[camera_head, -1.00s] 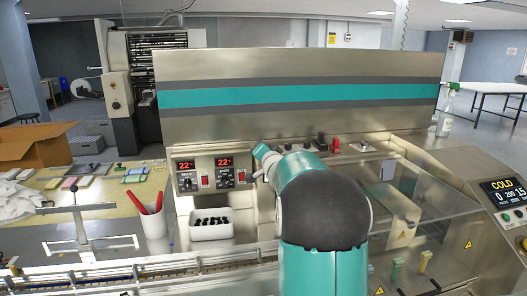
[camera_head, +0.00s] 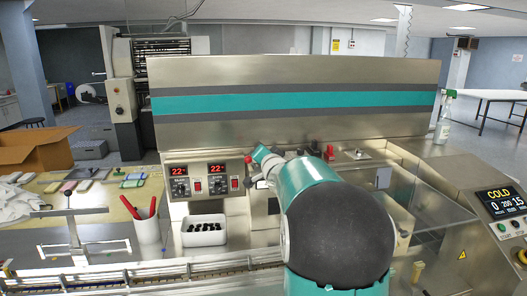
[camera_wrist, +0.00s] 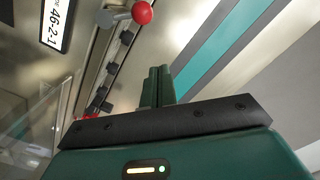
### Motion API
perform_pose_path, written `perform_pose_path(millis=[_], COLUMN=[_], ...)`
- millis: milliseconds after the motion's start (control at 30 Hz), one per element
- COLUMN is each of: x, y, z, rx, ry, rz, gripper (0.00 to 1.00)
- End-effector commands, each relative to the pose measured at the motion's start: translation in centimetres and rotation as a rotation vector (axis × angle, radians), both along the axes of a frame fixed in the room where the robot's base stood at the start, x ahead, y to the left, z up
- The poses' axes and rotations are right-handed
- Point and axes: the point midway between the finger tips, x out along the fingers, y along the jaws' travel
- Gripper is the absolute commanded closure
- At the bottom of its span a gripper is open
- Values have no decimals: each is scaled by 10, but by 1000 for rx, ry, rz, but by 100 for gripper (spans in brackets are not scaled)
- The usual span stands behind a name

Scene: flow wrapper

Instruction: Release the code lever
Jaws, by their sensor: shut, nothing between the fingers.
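A lever with a red ball knob (camera_wrist: 143,12) on a metal arm shows at the top of the wrist view, beside a white plate (camera_wrist: 55,22) reading "46-2-1". I take it for the code lever. My gripper (camera_wrist: 158,75) has its two green fingers together and empty. In the wrist view the fingertips point up the picture, below and slightly right of the red ball, with a visible gap.
Several dark blocks (camera_wrist: 118,58) line the panel below the lever, and another red part (camera_wrist: 90,116) is partly hidden by my gripper. The tall steel back panel (camera_head: 290,125) rises behind. A clear cover (camera_head: 440,205) and control console (camera_head: 500,200) stand at the right.

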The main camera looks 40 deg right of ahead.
Motion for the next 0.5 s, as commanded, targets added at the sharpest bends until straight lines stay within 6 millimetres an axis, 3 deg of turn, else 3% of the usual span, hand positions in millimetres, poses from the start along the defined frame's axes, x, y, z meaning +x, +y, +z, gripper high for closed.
perform_pose_path(millis=[300, 500], x=[-49, -59], y=[25, 28], z=[3, 2], rx=[-2, 0], ry=[0, 0], rz=[-2, -3], gripper=[100, 100])
